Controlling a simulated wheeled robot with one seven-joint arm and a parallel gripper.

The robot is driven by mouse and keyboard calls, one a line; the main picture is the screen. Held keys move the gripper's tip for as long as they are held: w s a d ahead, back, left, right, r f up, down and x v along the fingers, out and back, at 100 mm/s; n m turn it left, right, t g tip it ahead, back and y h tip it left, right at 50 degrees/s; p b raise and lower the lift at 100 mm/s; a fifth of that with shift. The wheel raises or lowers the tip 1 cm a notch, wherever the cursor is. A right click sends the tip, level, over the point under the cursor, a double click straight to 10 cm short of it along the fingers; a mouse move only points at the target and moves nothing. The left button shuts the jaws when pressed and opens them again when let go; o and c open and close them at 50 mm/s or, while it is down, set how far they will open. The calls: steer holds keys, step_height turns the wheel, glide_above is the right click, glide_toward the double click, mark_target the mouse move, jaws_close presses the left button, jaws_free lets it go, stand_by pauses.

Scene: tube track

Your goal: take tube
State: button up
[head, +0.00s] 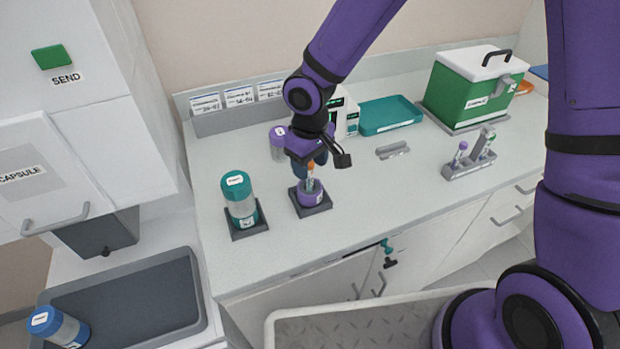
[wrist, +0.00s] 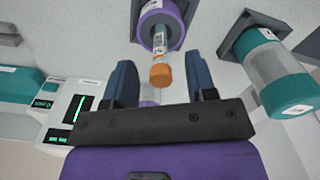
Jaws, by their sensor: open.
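An orange-capped tube (head: 310,171) stands upright in an open purple capsule base (head: 311,197) on a dark square stand. In the wrist view the tube's orange cap (wrist: 160,75) points towards me and lies between my fingers, with its labelled body in the purple base (wrist: 158,22). My gripper (head: 309,164) is over the base, pointing down. Its two blue fingers (wrist: 160,68) are open, one on each side of the cap with clear gaps. A purple-lidded clear part (head: 278,143) stands behind, partly hidden by my wrist.
A teal-capped capsule (head: 240,202) stands close on the left. A device with green displays (head: 345,117) and a teal tray (head: 390,117) are behind. A tube rack (head: 470,167) and a green box (head: 472,98) stand to the right. The front middle counter is clear.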

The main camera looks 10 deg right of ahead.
steer(key=shift+f, duration=1.45)
steer(key=shift+c, duration=0.2)
steer(key=c, duration=0.8)
steer(key=shift+r, duration=0.1)
step_height(320, 180, up, 10)
steer(key=shift+f, duration=0.1)
